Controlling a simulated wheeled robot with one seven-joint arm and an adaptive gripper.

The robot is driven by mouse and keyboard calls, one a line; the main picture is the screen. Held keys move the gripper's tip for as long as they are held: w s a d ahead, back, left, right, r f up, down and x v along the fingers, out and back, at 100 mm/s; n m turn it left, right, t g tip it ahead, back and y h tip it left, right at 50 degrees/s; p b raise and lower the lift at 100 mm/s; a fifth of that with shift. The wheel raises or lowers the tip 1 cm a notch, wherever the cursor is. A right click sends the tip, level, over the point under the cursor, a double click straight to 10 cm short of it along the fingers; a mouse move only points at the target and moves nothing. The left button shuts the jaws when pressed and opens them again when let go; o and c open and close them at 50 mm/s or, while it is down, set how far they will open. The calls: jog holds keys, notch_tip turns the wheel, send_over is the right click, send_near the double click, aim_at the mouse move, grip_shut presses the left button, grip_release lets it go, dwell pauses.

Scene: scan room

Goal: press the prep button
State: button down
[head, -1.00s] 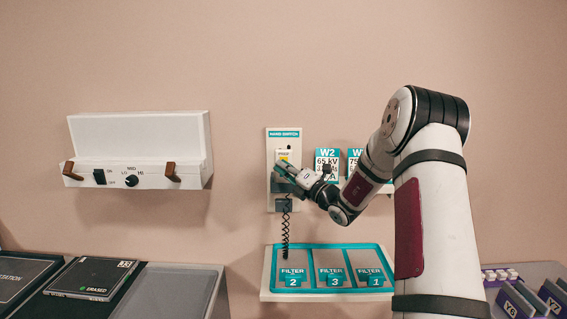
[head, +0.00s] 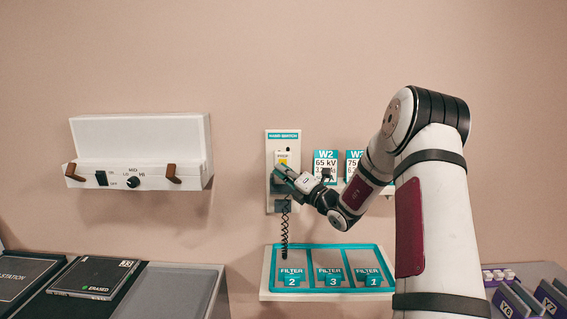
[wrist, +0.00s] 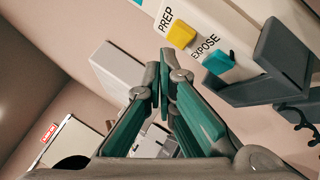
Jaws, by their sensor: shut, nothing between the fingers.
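The prep button is a yellow block under the word PREP on the white hand switch; it shows clearly in the wrist view (wrist: 180,36). In the head view it is a small yellow patch (head: 283,162), partly covered by my gripper (head: 279,171). The teal EXPOSE button (wrist: 218,63) sits beside it. In the wrist view my gripper (wrist: 160,66) is shut and empty, its tips to the left of and below the yellow button in the picture. A gap shows there, but I cannot tell its depth. The hand switch panel (head: 284,135) is on the wall.
A grey holder (wrist: 282,62) grips the hand switch. A coiled cord (head: 285,230) hangs below it. A teal-rimmed filter tray (head: 271,270) is underneath. A white wall box with knobs (head: 137,140) is at the left.

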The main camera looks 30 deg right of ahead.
jog(key=s+a+p, duration=0.1)
jog(key=s, duration=0.1)
jog(key=s+a+p, duration=0.1)
jog(key=s+p, duration=0.1)
jog(key=shift+a, duration=0.4)
dwell(0.9)
